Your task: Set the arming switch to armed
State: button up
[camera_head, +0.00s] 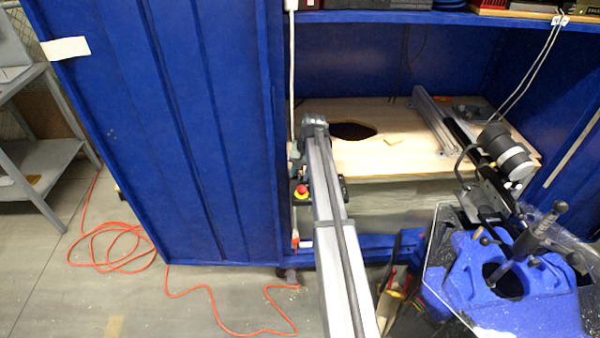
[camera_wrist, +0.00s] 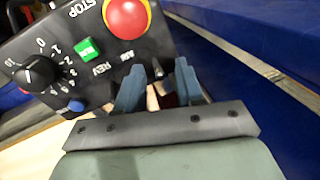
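A dark control panel (camera_wrist: 90,52) fills the upper left of the wrist view. A small metal toggle lever (camera_wrist: 157,68) stands at its right edge, beside a short white label that I read as ARM or AIR; I take it for the arming switch. Its set position cannot be told. My gripper (camera_wrist: 160,70) is open, its two blue-grey fingers apart with the lever's tip between the fingertips. I cannot tell whether either finger touches it. In the head view, the panel shows only by its red stop button (camera_head: 301,191); my arm hides the switch and fingers.
Near the switch are a red STOP button (camera_wrist: 127,16), a green button (camera_wrist: 88,49), a black numbered knob (camera_wrist: 36,74) and a blue button (camera_wrist: 76,105). In the head view, a wooden bench top (camera_head: 375,155) lies behind my arm, and a blue cabinet wall (camera_head: 200,130) stands at left.

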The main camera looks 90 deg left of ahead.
jog(key=shift+c, duration=0.2)
grip_shut()
jog(key=shift+d, duration=0.15)
jog(key=shift+d+y, duration=0.55)
jog(key=shift+y, duration=0.55)
jog(key=shift+s+d+y, duration=0.1)
jog(key=shift+y, duration=0.8)
jog(key=shift+o, duration=0.2)
grip_release()
